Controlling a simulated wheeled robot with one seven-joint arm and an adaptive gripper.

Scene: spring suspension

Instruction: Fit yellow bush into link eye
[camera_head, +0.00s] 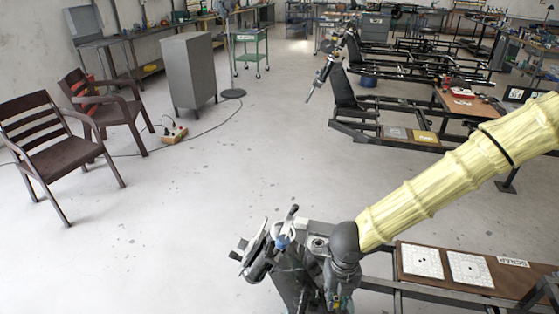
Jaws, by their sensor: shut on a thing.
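My arm in its yellow sleeve comes in from the right to a dark wrist at the lower centre. My gripper (339,298) points down below that wrist, at the bottom edge. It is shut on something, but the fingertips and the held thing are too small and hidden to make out. Just left of it stands a dark metal suspension assembly (296,272) with rods and a small blue part (282,242). I cannot pick out the yellow bush or the link eye for certain. I cannot tell whether the gripper touches the assembly.
A brown-topped bench (430,288) with two white perforated plates (422,262) and a sign lies right of the gripper, under my arm. Two brown chairs (50,148) and a grey cabinet (188,75) stand at the left. Vehicle frames fill the back right. The middle floor is clear.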

